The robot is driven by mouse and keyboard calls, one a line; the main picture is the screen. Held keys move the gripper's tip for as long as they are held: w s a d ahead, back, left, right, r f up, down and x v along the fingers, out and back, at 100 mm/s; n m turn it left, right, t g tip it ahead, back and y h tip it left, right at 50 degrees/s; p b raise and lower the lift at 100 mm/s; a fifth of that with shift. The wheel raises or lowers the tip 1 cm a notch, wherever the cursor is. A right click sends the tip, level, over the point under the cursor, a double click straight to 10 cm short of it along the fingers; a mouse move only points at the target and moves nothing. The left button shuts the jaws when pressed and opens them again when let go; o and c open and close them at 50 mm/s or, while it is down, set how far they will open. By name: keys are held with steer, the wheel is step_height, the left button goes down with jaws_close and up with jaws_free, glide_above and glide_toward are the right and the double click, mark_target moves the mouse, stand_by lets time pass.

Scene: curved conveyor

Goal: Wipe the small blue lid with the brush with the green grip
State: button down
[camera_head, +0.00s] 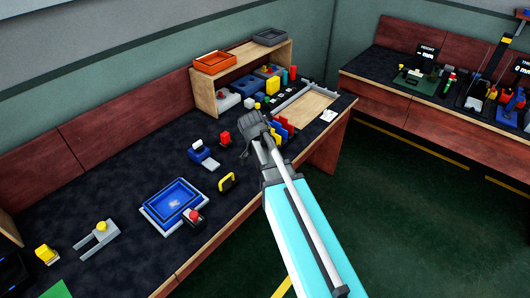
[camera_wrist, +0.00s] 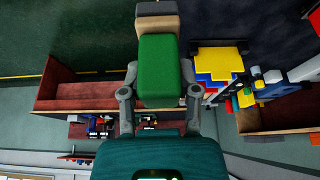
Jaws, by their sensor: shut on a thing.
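My gripper (camera_head: 252,127) is over the right part of the dark bench in the head view. In the wrist view my gripper (camera_wrist: 160,92) is shut on the green grip (camera_wrist: 160,70) of the brush, one finger on each side. The brush's pale tan and grey end (camera_wrist: 157,16) points away from the fingers, at the top of that view. The brush cannot be made out in the head view.
A red-knobbed device (camera_head: 193,217) stands beside the blue piece, with a yellow-and-black block (camera_head: 227,182) to its right. A blue-and-white device (camera_head: 202,154) is behind. A wooden shelf (camera_head: 205,92) with bins stands at the back.

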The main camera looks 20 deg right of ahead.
steer(key=c, duration=1)
jaws_free()
steer(key=c, duration=0.3)
steer(key=shift+c, duration=0.2)
steer(key=shift+w+a, duration=0.1)
